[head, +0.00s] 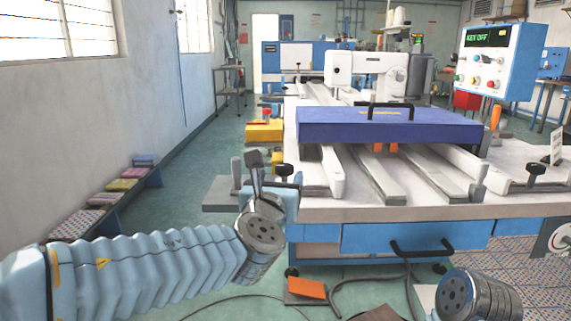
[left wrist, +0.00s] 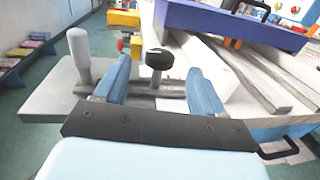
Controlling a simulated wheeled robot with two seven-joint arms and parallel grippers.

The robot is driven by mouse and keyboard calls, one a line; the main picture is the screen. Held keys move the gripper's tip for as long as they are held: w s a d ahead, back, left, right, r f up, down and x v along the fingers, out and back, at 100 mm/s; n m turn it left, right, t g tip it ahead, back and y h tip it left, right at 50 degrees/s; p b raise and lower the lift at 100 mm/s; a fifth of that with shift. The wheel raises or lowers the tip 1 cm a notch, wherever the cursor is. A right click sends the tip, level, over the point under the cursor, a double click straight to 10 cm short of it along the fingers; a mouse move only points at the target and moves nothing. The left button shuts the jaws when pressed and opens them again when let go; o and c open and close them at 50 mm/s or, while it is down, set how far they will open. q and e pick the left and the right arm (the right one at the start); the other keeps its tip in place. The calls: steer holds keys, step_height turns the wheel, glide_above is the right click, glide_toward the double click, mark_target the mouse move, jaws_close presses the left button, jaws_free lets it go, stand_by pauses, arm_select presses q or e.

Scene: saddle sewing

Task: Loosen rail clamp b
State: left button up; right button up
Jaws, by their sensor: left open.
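A black round clamp knob (head: 283,170) stands on a short post at the left front corner of the white machine table (head: 400,213). In the left wrist view the black knob (left wrist: 159,59) is between my two blue fingers and a little beyond them. It sits above a grey bar. My left gripper (head: 272,182) is open, with a finger on either side of the knob and no visible contact. A second black knob (head: 537,169) is at the table's right front. No label shows which is clamp b. My right gripper is not seen; only part of that arm shows at lower right.
A grey upright handle (left wrist: 79,48) stands left of the fingers. A purple-blue beam (head: 385,126) with a black handle spans the rails. A control box (head: 500,60) reads "KEY OFF". A blue drawer (head: 410,237) is below the table. Open floor lies to the left.

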mark_target(286, 164)
arm_select(q)
steer(key=w, duration=0.2)
steer(key=w+d, duration=0.1)
steer(key=w, duration=0.2)
steer(key=w+p, duration=0.1)
steer(key=w, duration=0.2)
steer(key=shift+d, duration=0.2)
steer(key=c, duration=1.1)
